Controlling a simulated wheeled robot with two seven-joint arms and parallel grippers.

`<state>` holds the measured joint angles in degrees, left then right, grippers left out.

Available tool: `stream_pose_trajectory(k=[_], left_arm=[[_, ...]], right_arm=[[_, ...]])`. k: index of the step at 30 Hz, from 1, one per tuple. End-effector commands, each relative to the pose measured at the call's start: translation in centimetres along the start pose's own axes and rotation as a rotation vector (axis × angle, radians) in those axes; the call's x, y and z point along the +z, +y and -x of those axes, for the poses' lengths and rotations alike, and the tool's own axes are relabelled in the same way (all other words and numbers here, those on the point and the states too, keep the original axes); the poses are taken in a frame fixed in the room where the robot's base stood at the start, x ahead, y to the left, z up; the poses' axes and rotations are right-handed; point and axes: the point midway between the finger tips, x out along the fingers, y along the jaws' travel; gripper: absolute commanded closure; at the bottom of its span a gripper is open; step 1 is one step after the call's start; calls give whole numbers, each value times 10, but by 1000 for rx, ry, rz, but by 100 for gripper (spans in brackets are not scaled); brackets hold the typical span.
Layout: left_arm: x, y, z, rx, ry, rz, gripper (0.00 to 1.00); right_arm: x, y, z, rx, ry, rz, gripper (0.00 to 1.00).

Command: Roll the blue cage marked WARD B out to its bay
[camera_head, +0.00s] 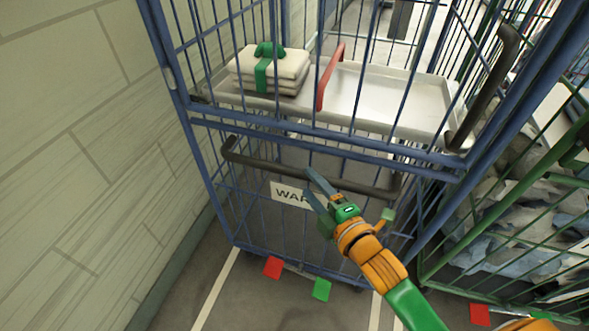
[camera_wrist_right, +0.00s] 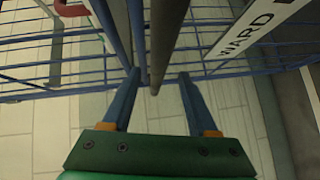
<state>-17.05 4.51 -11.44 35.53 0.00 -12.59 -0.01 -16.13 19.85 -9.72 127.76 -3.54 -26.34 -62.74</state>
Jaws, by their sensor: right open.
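The blue cage (camera_head: 325,135) stands in front of me, with a white label (camera_head: 290,194) reading "WAR" before my gripper hides the rest; the right wrist view shows the label (camera_wrist_right: 262,22) as "WARD". A dark horizontal bar (camera_head: 265,163) runs across the cage front, above the label. My right gripper (camera_head: 307,181) is open in front of the cage, close to this bar. In the right wrist view the dark bar (camera_wrist_right: 166,40) shows between the open fingers; I cannot tell whether they touch it. A red pedal (camera_head: 272,267) and a green pedal (camera_head: 321,289) are at the cage's foot. My left gripper is not in view.
The cage's shelf (camera_head: 385,100) holds folded white linen (camera_head: 290,72) with a green band, and a red bar (camera_head: 330,77). A pale wall (camera_head: 70,150) is close on the left. A green cage (camera_head: 500,270) with grey-blue contents is close on the right. White lines (camera_head: 215,290) mark the floor.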

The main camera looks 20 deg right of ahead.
Motion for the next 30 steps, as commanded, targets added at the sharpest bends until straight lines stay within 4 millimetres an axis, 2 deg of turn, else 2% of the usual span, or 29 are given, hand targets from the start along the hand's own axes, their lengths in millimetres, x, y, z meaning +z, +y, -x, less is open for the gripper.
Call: stream_pose_trajectory(k=[3,7,11,17,21,24,30], left_arm=[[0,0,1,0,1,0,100],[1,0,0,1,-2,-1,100],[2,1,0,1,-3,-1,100],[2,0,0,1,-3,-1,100],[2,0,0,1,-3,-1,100],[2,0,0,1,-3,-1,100],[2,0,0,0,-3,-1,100]], right_arm=[[0,1,-26,2,-1,-3,41],[0,0,-46,0,0,-4,41],[0,0,-55,-2,0,-3,41],[0,-1,-55,-3,1,-3,41],[0,-1,-55,-3,1,-3,78],[0,-1,-55,-3,1,-4,100],[0,-1,-55,-3,0,-4,100]])
